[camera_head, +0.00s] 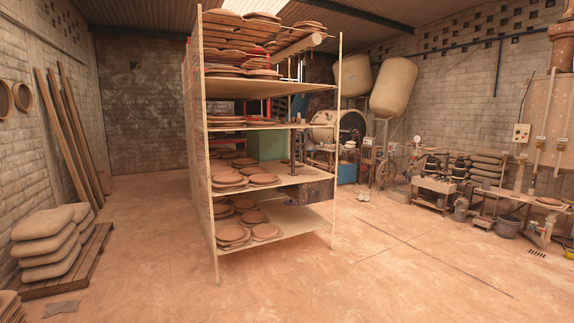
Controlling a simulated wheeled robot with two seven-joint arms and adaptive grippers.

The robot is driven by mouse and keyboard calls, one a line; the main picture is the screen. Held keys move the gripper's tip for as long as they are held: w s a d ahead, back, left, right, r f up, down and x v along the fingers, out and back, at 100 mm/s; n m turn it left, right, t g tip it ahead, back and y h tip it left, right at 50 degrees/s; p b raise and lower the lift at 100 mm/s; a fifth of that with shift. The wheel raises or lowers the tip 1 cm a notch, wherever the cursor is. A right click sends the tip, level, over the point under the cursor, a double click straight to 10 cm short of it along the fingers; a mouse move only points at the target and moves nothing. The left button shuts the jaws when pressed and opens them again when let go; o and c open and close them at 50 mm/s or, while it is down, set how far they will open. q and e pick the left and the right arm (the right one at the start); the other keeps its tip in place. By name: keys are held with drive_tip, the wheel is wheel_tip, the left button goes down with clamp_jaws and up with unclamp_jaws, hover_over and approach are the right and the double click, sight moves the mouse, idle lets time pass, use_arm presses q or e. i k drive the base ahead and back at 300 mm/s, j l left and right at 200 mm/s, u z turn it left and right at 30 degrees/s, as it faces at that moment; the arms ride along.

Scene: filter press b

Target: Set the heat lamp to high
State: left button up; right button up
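I cannot make out a heat lamp for certain in the head view. A small pale control box (521,133) with dark dots hangs on the right wall beside a large tan cylinder; its markings are too small to read. I cannot tell whether it belongs to a lamp. Neither of my grippers shows in the head view.
A tall shelf rack (270,182) with stacked round discs stands mid-room. Stacked sacks (48,245) lie on a pallet at left, near leaning planks (62,135). A workbench (520,196), a low table (437,186) and a bucket (507,227) stand at right.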

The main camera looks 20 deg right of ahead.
sight(307, 145)
drive_tip(key=i+l+z, duration=0.95)
drive_tip(key=i+z, duration=0.35)
drive_tip(key=i, duration=0.15)
drive_tip(key=i+z, duration=0.15)
drive_tip(key=i, duration=0.9)
drive_tip(key=i+u, duration=0.1)
drive_tip(key=i, duration=0.4)
drive_tip(key=i+l+u, duration=0.15)
drive_tip(key=i, duration=0.35)
drive_tip(key=i+l+u, duration=0.45)
drive_tip(key=i, duration=0.25)
drive_tip(key=i+l+u, duration=0.45)
drive_tip(key=i, duration=0.2)
